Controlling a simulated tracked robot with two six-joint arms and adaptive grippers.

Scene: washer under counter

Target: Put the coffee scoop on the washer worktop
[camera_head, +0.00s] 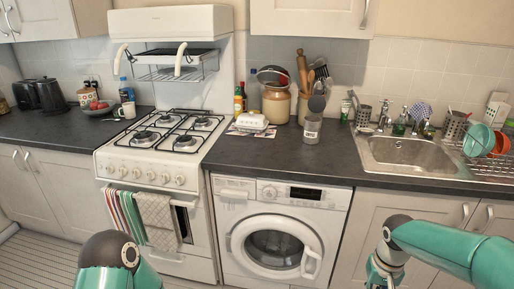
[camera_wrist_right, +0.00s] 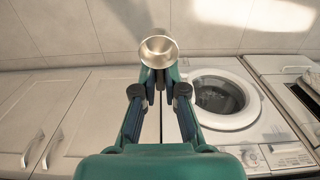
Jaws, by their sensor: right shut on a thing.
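The coffee scoop shows in the right wrist view as a round metal bowl (camera_wrist_right: 158,48) beyond the fingertips. My right gripper (camera_wrist_right: 158,82) is shut on it, and the handle is mostly hidden between the fingers. In the head view my right gripper (camera_head: 380,272) is low at the right, in front of the cupboard and below the counter edge; I cannot make out the scoop there. The washer worktop (camera_head: 285,165) is the dark counter over the white washer (camera_head: 275,235). Only part of my left arm shows at the bottom left; its gripper is out of frame.
On the worktop stand a glass jar (camera_head: 311,128), a butter dish (camera_head: 252,122), a crock (camera_head: 276,103) and a utensil pot. The cooker (camera_head: 165,150) is left, the sink (camera_head: 405,152) right. The front strip of worktop is clear.

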